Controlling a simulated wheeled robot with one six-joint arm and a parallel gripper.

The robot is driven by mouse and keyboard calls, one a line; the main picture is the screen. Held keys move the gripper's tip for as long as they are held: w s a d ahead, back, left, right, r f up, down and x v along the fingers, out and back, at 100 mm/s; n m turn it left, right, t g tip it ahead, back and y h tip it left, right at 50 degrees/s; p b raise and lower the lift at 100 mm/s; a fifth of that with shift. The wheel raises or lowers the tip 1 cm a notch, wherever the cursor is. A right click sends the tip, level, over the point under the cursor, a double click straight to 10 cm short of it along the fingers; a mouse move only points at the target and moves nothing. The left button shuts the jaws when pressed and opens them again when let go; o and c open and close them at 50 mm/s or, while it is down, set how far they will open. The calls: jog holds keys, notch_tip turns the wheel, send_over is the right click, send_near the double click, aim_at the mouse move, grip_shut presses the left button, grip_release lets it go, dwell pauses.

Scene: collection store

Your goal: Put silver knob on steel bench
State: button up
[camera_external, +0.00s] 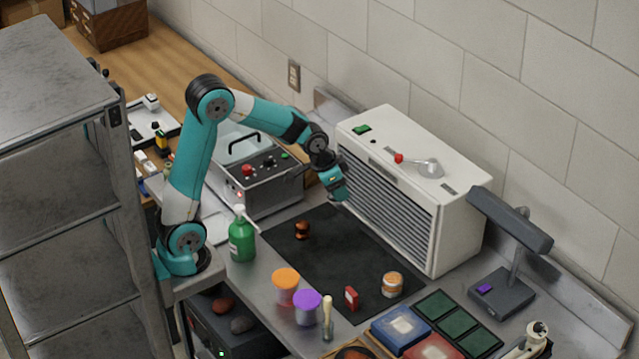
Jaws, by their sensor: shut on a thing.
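My gripper (340,194) hangs in front of the upper left end of the white louvred cabinet, above the back of the dark mat. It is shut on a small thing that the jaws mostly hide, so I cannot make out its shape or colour. I cannot clearly see a loose silver knob. A silver rounded piece (430,168) sits on top of the white cabinet, and I cannot tell whether it is a fitting. The steel bench (258,278) is the grey surface under and around the mat.
The dark mat (345,258) holds a copper-brown knob-like piece (302,229). The white cabinet (440,225) stands right of my gripper, a control box (262,200) left. A green bottle (242,238), lidded tubs (286,290) and trays (400,328) crowd the front. The mat's middle is clear.

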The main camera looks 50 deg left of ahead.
aim_at(362, 266)
jog(key=s+a+f+n+y+p, duration=0.1)
jog(key=s+a+f+n+p, duration=0.3)
jog(key=a+f, duration=0.4)
notch_tip(362, 266, down, 4)
jog(key=shift+s+r+y+p, duration=0.15)
jog(key=shift+s+y+p, duration=0.05)
jog(key=shift+y+p, duration=0.2)
jog(key=w+d, duration=0.1)
jog(key=d, duration=0.1)
jog(key=w+d+n+b, duration=0.1)
jog(key=d, duration=0.2)
jog(key=w+d+f+n, duration=0.1)
jog(key=w+d, duration=0.1)
jog(key=shift+d+y, duration=0.25)
jog(key=shift+y, duration=0.15)
jog(key=w+d+n+y+b, duration=0.1)
jog(key=d+n+b, duration=0.15)
jog(key=d, duration=0.65)
jog(key=shift+w+f+b, duration=0.2)
jog(key=shift+f+b, duration=1.6)
jog(key=shift+f, duration=1.3)
jog(key=shift+f+b, duration=0.3)
jog(key=shift+f, duration=0.1)
jog(key=o, duration=1.2)
